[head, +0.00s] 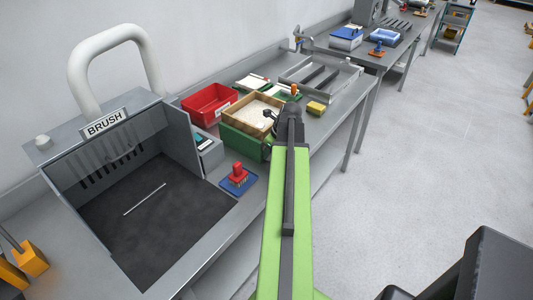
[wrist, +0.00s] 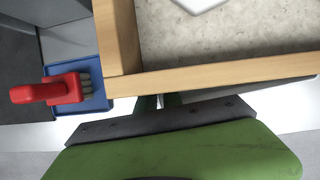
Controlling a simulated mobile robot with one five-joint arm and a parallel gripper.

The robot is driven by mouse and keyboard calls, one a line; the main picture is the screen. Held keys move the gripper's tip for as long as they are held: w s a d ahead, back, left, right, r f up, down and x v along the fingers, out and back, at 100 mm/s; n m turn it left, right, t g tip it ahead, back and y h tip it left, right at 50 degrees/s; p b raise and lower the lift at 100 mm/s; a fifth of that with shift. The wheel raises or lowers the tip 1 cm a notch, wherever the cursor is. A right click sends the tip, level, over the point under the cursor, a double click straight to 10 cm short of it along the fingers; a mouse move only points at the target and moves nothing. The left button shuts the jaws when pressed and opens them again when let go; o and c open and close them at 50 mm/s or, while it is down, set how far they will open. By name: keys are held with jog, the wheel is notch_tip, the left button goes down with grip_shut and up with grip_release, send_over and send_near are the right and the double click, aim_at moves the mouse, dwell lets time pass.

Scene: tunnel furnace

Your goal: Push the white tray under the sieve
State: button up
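The sieve is a wooden-framed box (head: 237,123) with pale grainy material inside, on top of a green box (head: 236,143) on the bench. In the wrist view the sieve's wooden frame (wrist: 220,76) fills the upper part, close beyond my gripper (wrist: 160,102). My gripper is at the sieve's near side, low at its frame; its fingers are mostly hidden under the frame edge, so I cannot tell if they touch anything. In the head view my arm covers it. I cannot clearly make out the white tray. A pale strip shows below the frame in the wrist view.
A red-handled brush (head: 237,172) lies on a blue mat (head: 238,184) left of the sieve. The BRUSH booth (head: 110,190) is further left. A red bin (head: 207,103), a yellow sponge (head: 316,107) and a metal tray (head: 345,83) surround the sieve.

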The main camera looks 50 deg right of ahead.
jog(key=shift+a, duration=0.2)
jog(key=shift+s+r+p, duration=0.1)
jog(key=shift+r+p, duration=0.3)
jog(key=shift+p, duration=0.1)
jog(key=p+v, duration=1.5)
jog(key=v, duration=0.1)
jog(key=shift+r, duration=0.3)
jog(key=shift+s+d+f, duration=0.1)
jog(key=shift+s+d, duration=0.05)
